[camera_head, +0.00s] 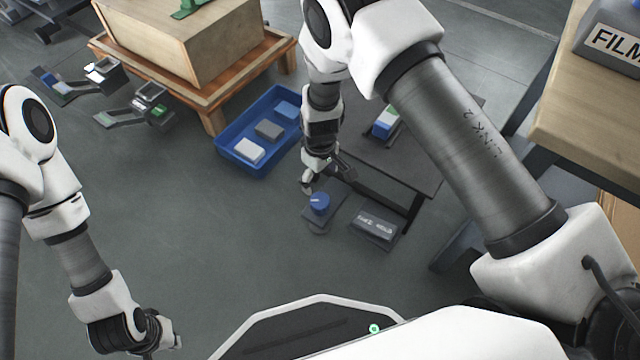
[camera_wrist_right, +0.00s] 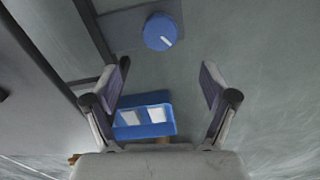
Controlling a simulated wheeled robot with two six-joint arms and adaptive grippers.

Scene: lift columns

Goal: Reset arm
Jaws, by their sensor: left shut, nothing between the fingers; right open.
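My right arm reaches across the head view, and its gripper (camera_head: 318,183) hangs in the middle near a blue round knob (camera_head: 319,202). In the right wrist view the two fingers of the right gripper (camera_wrist_right: 165,66) stand wide apart with nothing between them. The knob (camera_wrist_right: 162,32) shows beyond the fingertips there, apart from them, with a white mark on its face. My left arm comes in from the left and points downward. Its gripper (camera_head: 166,338) is at the bottom left edge, shut and empty, partly cut off by the frame.
A blue tray (camera_head: 228,154) with several blocks lies on the floor beside a wooden pallet (camera_head: 205,102) bearing a large box (camera_head: 180,45). A dark low table (camera_head: 420,165) stands under my right arm. A grey labelled block (camera_head: 375,226) lies right of the knob. Floor at left centre is clear.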

